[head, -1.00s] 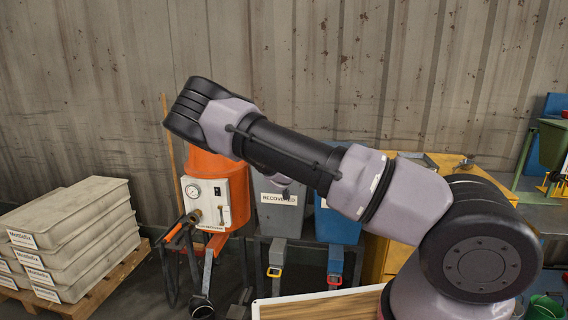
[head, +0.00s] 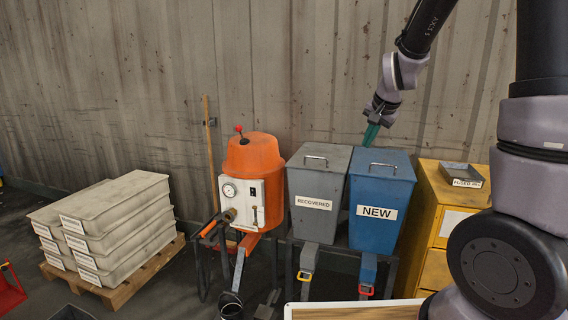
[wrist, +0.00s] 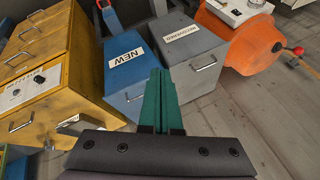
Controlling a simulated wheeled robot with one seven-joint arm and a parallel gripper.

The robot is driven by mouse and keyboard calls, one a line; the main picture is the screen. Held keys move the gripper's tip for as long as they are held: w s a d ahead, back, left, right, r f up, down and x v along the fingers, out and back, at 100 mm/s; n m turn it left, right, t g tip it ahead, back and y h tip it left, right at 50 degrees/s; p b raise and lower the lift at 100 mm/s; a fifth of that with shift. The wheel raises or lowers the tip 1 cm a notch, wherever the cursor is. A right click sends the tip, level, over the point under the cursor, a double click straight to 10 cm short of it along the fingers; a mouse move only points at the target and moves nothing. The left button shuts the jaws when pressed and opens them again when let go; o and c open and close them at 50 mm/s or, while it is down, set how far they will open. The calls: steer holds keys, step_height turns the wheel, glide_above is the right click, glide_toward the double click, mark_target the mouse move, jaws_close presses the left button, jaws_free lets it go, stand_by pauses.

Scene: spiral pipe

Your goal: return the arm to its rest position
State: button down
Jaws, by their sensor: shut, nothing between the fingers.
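My gripper (head: 371,134) hangs from my raised arm at the upper right of the head view, fingers pointing down. Its green fingers are together with nothing between them. In the head view they appear just above and behind the back of the blue NEW bin (head: 381,186). In the wrist view the shut green fingers (wrist: 160,95) point toward the gap between the blue bin (wrist: 128,72) and the grey RECOVERED bin (wrist: 185,50). I cannot tell the exact distance from fingers to bins.
An orange tank (head: 257,180) with a gauge stands left of the grey bin (head: 317,187). A yellow cabinet (head: 437,215) with a small tray (head: 462,175) is right of the blue bin. Stacked grey Mattefix-like boxes (head: 115,225) sit on a pallet. A corrugated wall (head: 120,80) closes the back.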

steer(key=s+r+n, duration=0.1)
steer(key=s+r, duration=0.3)
steer(key=s, duration=0.4)
steer(key=s+r+n, duration=0.1)
steer(key=s+r, duration=0.4)
steer(key=s, duration=0.3)
steer(key=s+r+n+t+y, duration=0.1)
steer(key=s+r, duration=0.3)
steer(key=s, duration=0.4)
steer(key=shift+s+r+n, duration=0.15)
steer(key=shift+s+n, duration=0.2)
steer(key=shift+n, duration=0.05)
steer(key=shift+d, duration=0.1)
